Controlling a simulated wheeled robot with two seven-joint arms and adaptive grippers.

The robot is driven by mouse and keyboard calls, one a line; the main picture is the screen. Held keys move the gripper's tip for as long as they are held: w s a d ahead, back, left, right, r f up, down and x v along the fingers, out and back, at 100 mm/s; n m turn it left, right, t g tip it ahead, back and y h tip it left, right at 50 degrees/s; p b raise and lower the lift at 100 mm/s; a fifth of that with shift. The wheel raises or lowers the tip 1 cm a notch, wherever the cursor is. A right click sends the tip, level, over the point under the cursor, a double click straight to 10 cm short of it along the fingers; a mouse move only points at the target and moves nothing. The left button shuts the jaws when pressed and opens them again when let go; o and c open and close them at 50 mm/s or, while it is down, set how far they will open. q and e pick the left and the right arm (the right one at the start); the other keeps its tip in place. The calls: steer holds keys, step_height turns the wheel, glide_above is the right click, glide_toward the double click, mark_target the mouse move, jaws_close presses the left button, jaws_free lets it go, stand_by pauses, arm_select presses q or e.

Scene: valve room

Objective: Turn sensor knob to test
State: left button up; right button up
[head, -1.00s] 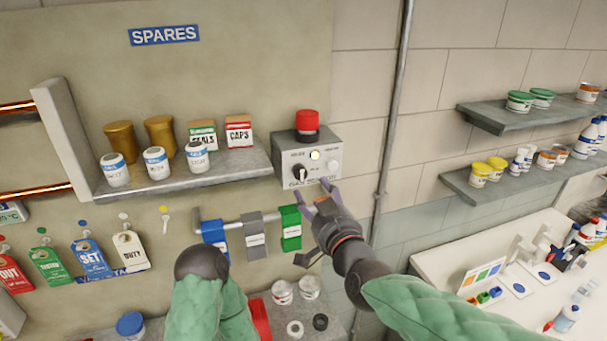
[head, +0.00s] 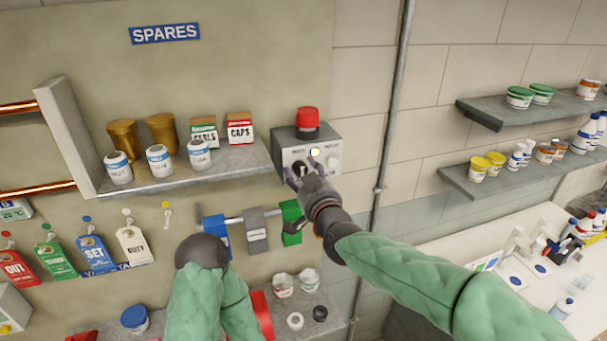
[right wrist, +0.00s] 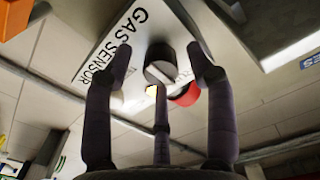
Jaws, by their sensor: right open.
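The gas sensor box (head: 330,153) is grey and sits at the right end of the spares shelf, with a red beacon (head: 308,122) on top and a lit lamp (head: 315,153) on its front. My right gripper (head: 304,170) is open in front of the box and partly covers the knob in the head view. In the right wrist view, the dark round knob (right wrist: 160,64) with a pale pointer line lies between the spread fingers, below the "GAS SENSOR" lettering. Contact between fingers and knob cannot be told. My left gripper is not visible; only part of my left arm shows.
The spares shelf (head: 180,184) holds several jars, tins and packets left of the box. A vertical pipe (head: 387,150) runs right of the box. Wall shelves (head: 520,185) and a white bench stand further right.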

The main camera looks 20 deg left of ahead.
jaws_close()
steer(key=shift+f+m+b, duration=0.15)
steer(key=shift+m+b, duration=0.25)
steer(key=shift+b, duration=0.3)
steer(key=m+b, duration=0.7)
steer(key=shift+f, duration=0.1)
steer(key=m+b, duration=0.2)
steer(key=m, duration=0.2)
steer(key=shift+b, duration=0.3)
steer(key=m+b, duration=0.1)
steer(key=m, duration=0.2)
steer(key=shift+a, duration=0.1)
steer(key=shift+m+b, duration=0.6)
steer(key=shift+m, duration=0.9)
